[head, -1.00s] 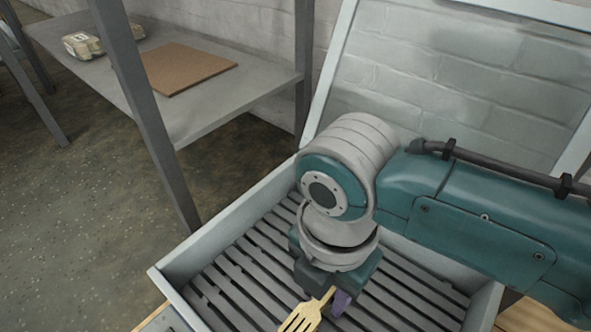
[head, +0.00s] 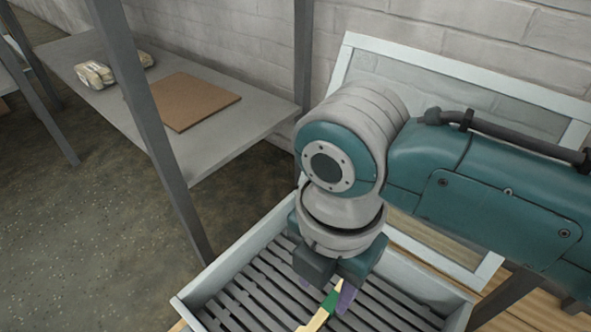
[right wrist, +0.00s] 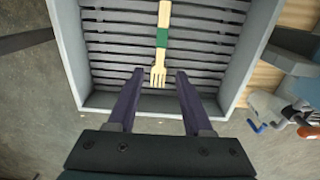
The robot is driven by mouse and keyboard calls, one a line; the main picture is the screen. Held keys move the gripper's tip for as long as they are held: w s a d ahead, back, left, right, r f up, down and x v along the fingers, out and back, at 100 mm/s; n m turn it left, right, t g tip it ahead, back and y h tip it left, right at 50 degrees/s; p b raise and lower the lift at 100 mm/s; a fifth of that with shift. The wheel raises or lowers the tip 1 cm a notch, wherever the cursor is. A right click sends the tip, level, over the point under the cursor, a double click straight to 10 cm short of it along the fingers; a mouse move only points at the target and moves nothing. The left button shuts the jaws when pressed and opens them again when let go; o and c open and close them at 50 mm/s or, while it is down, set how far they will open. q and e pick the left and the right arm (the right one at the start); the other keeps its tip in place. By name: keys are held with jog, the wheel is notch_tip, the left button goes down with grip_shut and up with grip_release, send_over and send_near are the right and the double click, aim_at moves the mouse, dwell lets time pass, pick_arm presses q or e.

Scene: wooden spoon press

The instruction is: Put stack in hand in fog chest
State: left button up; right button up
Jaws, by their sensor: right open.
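The stack in the task shows as a wooden fork with a green band (right wrist: 161,42); how many pieces are in it I cannot tell. In the right wrist view it lies over the dark slats inside the pale grey chest (right wrist: 254,55), tines toward me; the green band also shows in the head view (head: 331,300). My right gripper (right wrist: 160,72) is open, its purple fingers apart on either side of the tines without visible contact. In the head view the right gripper (head: 326,289) is low over the chest. The chest's framed clear lid (head: 462,68) stands open. My left gripper is out of view.
A grey metal shelf (head: 215,148) at left holds a flat brown board (head: 193,100) and a pale bundle (head: 95,74). Its upright post (head: 150,130) stands close left of the chest. A brick wall is behind. Wooden planks (head: 530,312) lie at lower right.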

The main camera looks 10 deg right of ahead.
jog(key=s+a+r+m+t+y, duration=0.1)
jog(key=s+r+m+y, duration=0.15)
jog(key=s+m, duration=0.55)
jog(key=s+d+r+m+t+h, duration=0.1)
jog(key=s+d+r+m, duration=0.1)
jog(key=d+m, duration=0.3)
jog(key=s+d+r+m+t+h, duration=0.1)
jog(key=d+r+m, duration=0.3)
jog(key=m, duration=0.6)
jog(key=shift+s+d+m+t, duration=0.3)
jog(key=shift+s+d, duration=0.05)
jog(key=shift+d, duration=0.75)
jog(key=shift+r, duration=0.1)
